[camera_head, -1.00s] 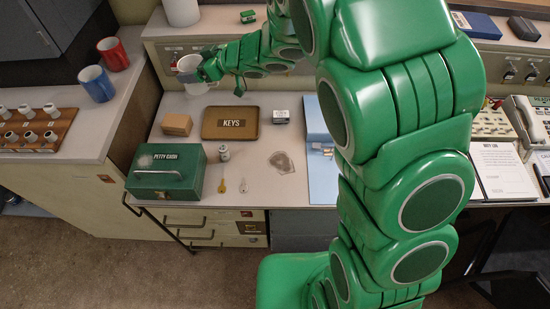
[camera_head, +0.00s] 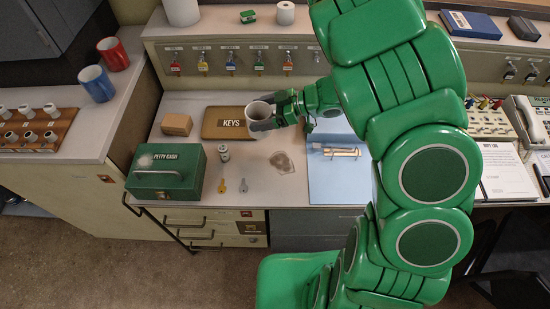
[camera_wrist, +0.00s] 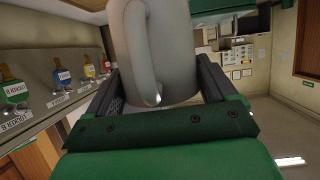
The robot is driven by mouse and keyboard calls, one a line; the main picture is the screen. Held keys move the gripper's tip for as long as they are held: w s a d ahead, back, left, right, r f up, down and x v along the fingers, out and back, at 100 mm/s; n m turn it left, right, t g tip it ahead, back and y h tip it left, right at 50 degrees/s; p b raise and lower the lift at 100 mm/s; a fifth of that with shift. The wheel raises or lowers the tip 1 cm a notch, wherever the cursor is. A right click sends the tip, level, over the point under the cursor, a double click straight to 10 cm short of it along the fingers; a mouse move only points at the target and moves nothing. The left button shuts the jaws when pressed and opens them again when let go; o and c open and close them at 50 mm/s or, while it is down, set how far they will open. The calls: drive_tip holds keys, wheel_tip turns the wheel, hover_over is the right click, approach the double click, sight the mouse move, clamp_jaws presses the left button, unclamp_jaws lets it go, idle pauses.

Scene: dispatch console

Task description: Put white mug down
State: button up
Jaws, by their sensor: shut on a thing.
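The white mug (camera_head: 258,117) is in my gripper (camera_head: 268,121), over the right end of the brown KEYS tray (camera_head: 216,132) in the head view. In the wrist view the mug (camera_wrist: 168,50) fills the space between the two dark fingers, its handle toward the camera. My gripper is shut on it. The mug looks upright and held above the counter, but its height over the tray is hard to tell. It hides part of the tray's right side and the small box seen there before.
Left of the tray are a cardboard box (camera_head: 176,124) and a green PETTY CASH box (camera_head: 167,170). A jar (camera_head: 224,153), keys (camera_head: 222,186) and a clear bag (camera_head: 282,162) lie in front. A blue folder (camera_head: 337,180) lies right. Hanging keys (camera_head: 230,62) line the back panel.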

drive_tip(key=s+d+f, duration=0.1)
drive_tip(key=s+d, duration=0.3)
drive_tip(key=d, duration=0.1)
drive_tip(key=shift+g, duration=0.4)
drive_tip(key=shift+s+a+f, duration=0.1)
drive_tip(key=shift+f, duration=1.95)
drive_tip(key=shift+s+a+f, duration=0.1)
drive_tip(key=shift+f, duration=1.9)
drive_tip(key=o, duration=1.1)
drive_tip(key=shift+f, duration=0.1)
drive_tip(key=shift+c, duration=0.2)
drive_tip(key=v, duration=1.2)
